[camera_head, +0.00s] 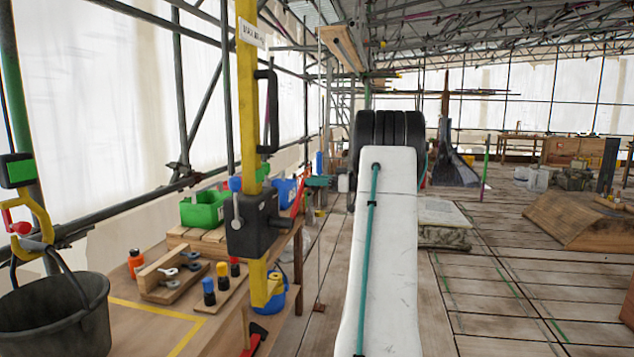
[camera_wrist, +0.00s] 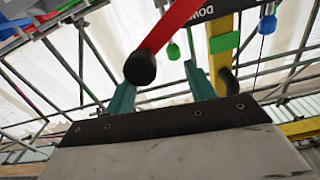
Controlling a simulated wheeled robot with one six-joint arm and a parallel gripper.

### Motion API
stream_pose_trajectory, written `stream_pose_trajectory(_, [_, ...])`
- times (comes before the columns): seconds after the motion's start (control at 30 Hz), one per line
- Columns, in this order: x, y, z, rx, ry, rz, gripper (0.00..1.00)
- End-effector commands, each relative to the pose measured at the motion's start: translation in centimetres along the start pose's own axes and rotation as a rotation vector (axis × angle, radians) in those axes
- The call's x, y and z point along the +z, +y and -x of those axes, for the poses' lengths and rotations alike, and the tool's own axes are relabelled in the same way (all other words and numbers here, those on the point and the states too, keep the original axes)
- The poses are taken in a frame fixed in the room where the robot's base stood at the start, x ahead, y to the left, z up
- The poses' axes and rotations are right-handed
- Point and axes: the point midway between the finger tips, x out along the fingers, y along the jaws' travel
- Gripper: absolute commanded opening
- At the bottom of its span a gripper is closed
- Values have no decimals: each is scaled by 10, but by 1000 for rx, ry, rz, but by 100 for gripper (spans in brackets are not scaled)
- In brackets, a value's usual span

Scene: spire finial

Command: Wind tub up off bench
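The black tub (camera_head: 55,318) is at the lower left of the head view, cut off by the frame. Its bail meets a yellow hook (camera_head: 38,235) with a red latch. It is beside the wooden bench (camera_head: 140,335); its base is hidden, so I cannot tell if it touches. A black winch box (camera_head: 258,222) is on the yellow post (camera_head: 250,110). A red crank arm (camera_wrist: 178,28) with a black knob (camera_wrist: 140,67) shows in the wrist view. My gripper (camera_wrist: 160,90) is open, teal fingers apart; the knob appears near the left finger. I cannot tell its depth.
The bench holds a green bin (camera_head: 203,209), an orange bottle (camera_head: 135,262), a wooden block with shackles (camera_head: 170,275) and several coloured pegs (camera_head: 222,280). Scaffold poles stand behind. A wooden ramp (camera_head: 580,228) is at right; the plank floor (camera_head: 500,290) before it is clear.

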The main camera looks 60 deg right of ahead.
Motion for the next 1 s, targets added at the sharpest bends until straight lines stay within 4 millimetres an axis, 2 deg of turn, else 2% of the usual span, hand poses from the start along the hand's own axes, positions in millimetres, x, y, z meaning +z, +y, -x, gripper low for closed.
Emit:
stream_pose_trajectory(0.13, [0,1,15,2,0,-1,52])
stream_pose_trajectory(0.3, [1,1,46,4,-1,-1,52])
stream_pose_trajectory(0.5, [0,1,72,2,0,-1,52])
stream_pose_trajectory(0.63, [0,1,78,1,0,0,52])
stream_pose_trajectory(1.0, [0,1,78,1,0,0,52])
